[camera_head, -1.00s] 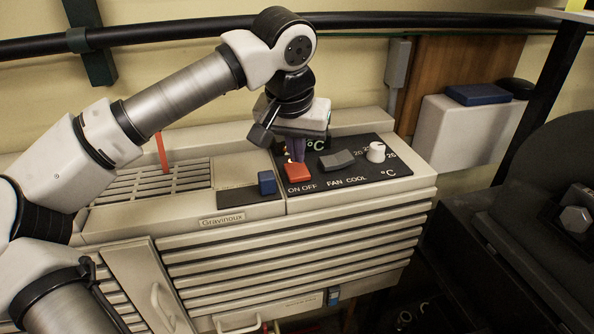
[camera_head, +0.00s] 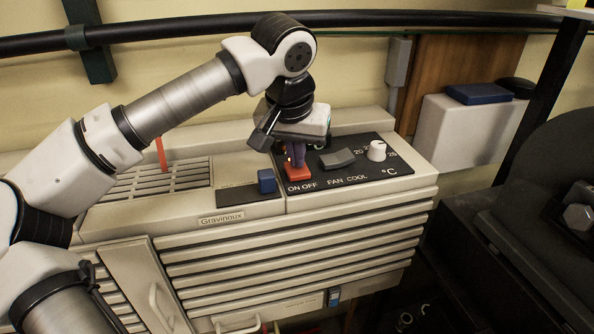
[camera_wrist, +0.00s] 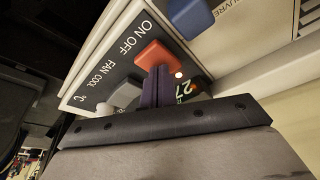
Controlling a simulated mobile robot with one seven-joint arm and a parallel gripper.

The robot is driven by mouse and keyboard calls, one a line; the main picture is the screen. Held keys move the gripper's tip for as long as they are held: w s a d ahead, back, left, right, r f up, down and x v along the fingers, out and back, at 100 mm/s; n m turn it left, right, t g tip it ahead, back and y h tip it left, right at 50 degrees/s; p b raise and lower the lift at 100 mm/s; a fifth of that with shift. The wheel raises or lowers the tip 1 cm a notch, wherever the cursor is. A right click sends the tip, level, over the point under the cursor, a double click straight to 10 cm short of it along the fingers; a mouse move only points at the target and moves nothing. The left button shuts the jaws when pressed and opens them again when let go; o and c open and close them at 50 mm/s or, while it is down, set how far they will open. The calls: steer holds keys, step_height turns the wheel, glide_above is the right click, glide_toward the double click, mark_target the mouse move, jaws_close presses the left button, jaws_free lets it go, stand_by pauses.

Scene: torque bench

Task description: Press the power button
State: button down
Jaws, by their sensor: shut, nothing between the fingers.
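The power button is a red rocker (camera_head: 298,174) marked ON OFF, on the black control panel (camera_head: 350,176) of a beige air-conditioning unit. It also shows in the wrist view (camera_wrist: 156,54). My gripper (camera_head: 297,164) is shut and empty, pointing down with its fingertips at the back part of the red button. In the wrist view the closed purple fingers (camera_wrist: 158,72) reach the button's edge and seem to touch it. The fingers hide part of the button and of the lit temperature display (camera_wrist: 190,88).
A grey FAN COOL rocker (camera_head: 337,159) and a white knob (camera_head: 377,151) stand right of the button. A blue block (camera_head: 267,182) sits to its left, near a slatted vent (camera_head: 150,186). A white box with a blue item (camera_head: 478,94) is at the back right.

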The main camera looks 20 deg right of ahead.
steer(key=shift+f, duration=0.2)
steer(key=shift+r, duration=0.15)
step_height(320, 180, up, 7)
steer(key=p, duration=0.5)
stand_by(0.3)
